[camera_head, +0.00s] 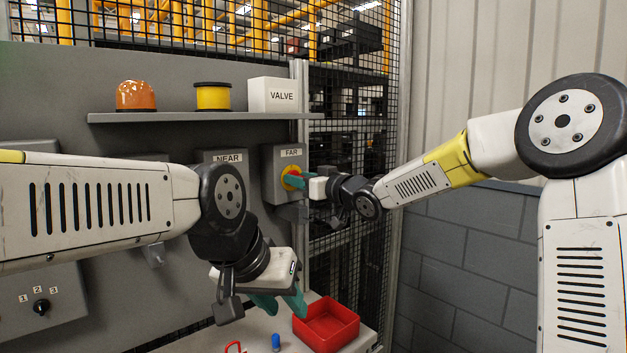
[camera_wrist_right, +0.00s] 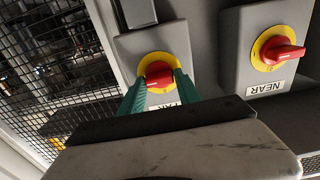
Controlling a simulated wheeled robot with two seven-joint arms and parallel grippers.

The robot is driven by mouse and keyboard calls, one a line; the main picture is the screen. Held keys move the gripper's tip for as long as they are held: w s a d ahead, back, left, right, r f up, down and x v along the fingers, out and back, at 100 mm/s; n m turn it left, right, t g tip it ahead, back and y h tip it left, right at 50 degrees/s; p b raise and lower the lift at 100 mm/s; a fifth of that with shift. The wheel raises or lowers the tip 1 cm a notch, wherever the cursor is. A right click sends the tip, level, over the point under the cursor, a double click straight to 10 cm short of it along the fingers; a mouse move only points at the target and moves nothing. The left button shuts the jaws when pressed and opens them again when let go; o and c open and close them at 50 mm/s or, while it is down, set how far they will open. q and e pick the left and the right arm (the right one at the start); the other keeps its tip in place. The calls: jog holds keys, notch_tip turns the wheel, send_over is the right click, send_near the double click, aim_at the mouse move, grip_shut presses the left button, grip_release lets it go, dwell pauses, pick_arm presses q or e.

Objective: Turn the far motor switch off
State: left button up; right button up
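The far motor switch, a grey box (camera_head: 270,186) labelled FAR with a yellow ring and a red knob, is on the grey panel. In the right wrist view its red knob (camera_wrist_right: 159,74) is between the teal fingertips of my right gripper (camera_wrist_right: 160,80). The fingers are apart, one on each side of the knob; whether they touch it is hard to tell. In the head view my right gripper (camera_head: 300,181) covers part of the knob. My left gripper (camera_head: 281,304) is open and empty, low over the table.
The NEAR switch (camera_wrist_right: 278,50) is beside the far one, its red knob roughly horizontal in the wrist view. A red tray (camera_head: 328,324) and a blue peg (camera_head: 276,342) are on the table. A shelf (camera_head: 170,116) holds an orange lamp, a yellow spool and a VALVE box.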

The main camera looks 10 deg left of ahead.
grip_shut()
jog(key=shift+n, duration=0.3)
jog(key=n, duration=0.4)
jog(key=shift+s+a+n, duration=0.1)
jog(key=shift+n, duration=0.2)
jog(key=n, duration=0.9)
jog(key=shift+f, duration=0.15)
jog(key=shift+f+n, duration=0.1)
jog(key=shift+n, duration=1.7)
